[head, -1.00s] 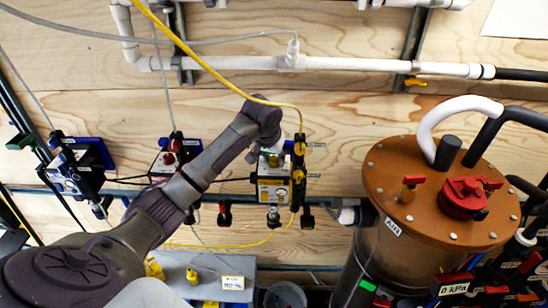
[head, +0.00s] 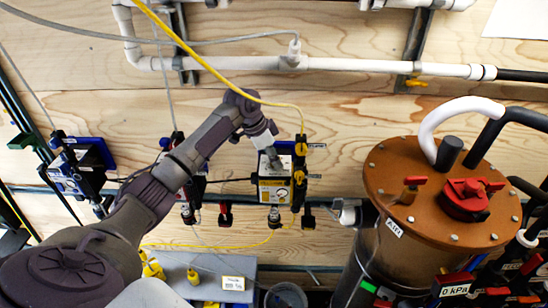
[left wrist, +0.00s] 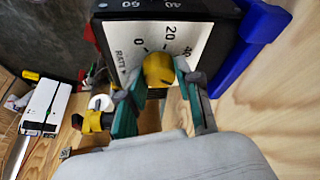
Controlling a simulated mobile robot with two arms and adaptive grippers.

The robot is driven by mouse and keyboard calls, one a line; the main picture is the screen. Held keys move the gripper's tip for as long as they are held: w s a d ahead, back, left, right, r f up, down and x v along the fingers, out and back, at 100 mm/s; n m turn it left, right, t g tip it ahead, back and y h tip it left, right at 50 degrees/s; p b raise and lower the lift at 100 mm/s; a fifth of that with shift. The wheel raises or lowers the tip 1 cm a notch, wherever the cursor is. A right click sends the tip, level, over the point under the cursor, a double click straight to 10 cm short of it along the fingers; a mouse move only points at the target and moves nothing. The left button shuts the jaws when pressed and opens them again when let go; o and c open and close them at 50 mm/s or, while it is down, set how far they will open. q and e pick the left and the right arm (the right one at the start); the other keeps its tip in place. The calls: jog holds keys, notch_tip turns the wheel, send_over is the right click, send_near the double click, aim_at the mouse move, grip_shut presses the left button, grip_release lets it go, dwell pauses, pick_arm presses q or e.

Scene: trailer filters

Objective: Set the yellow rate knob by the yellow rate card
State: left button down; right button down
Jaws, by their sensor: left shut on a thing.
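The yellow rate knob (left wrist: 158,70) sits on a white dial face (left wrist: 125,45) marked RATE, with 0, 20 and 40 readable in the left wrist view. My left gripper (left wrist: 160,78) is shut on the knob, one finger on each side. The knob's pointer mark cannot be made out. In the head view my left gripper (head: 274,160) reaches the top of the pump unit with a yellow label (head: 272,193) and hides the knob there. A small pale yellow card (head: 233,283) lies on the grey shelf, its text too small to read. My right gripper is out of view.
Two similar blue-backed units (head: 75,165) stand left on the rail. A yellow hose (head: 190,50) hangs down to the yellow-labelled unit. A large brown-lidded tank (head: 430,190) stands at the right. The plywood wall between pump and tank is clear.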

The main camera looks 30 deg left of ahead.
pick_arm(q)
jog(key=m+g, duration=0.1)
jog(key=m, duration=0.2)
jog(key=shift+w+m+h, duration=0.15)
jog(key=shift+m+h, duration=0.25)
jog(key=shift+a+m+g+h+b, duration=0.15)
jog(key=shift+m+g+b, duration=0.25)
jog(key=shift+m, duration=0.55)
jog(key=shift+d+m+g+h+b, duration=0.15)
jog(key=shift+m+g+b, duration=0.25)
jog(key=shift+m, duration=0.55)
jog(key=shift+a, duration=0.1)
jog(key=c, duration=0.8)
grip_release()
